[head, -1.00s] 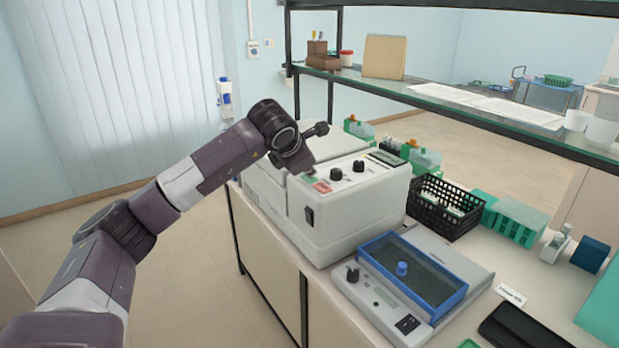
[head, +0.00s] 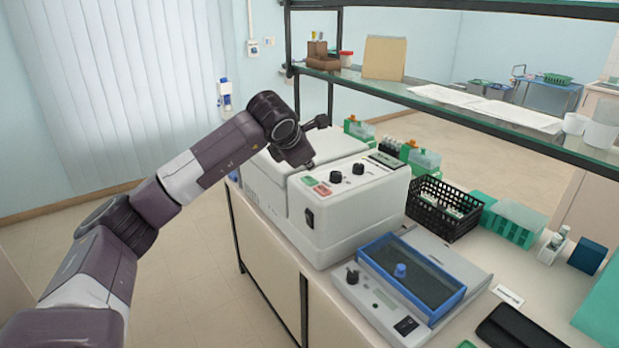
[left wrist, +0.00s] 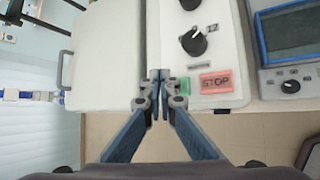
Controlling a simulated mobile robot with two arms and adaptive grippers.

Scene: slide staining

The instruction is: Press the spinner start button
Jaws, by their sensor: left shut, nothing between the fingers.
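The spinner (head: 345,215) is a white machine on the bench with black knobs on its sloped top panel. Its green button (head: 309,181) and red button (head: 322,190) sit at the panel's left front corner. In the left wrist view the red button (left wrist: 216,82) reads STOP, and the green button (left wrist: 185,86) is beside it, partly hidden by my fingers. My left gripper (left wrist: 160,75) is shut and empty, its tips over the panel edge just left of the green button in that view. In the head view my left gripper (head: 310,164) is above and behind the green button. Contact cannot be told.
A blue-framed device (head: 385,310) stands in front of the spinner, and a black basket (head: 428,222) to its right. A glass shelf (head: 450,104) runs above the bench behind. The floor left of the bench is clear.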

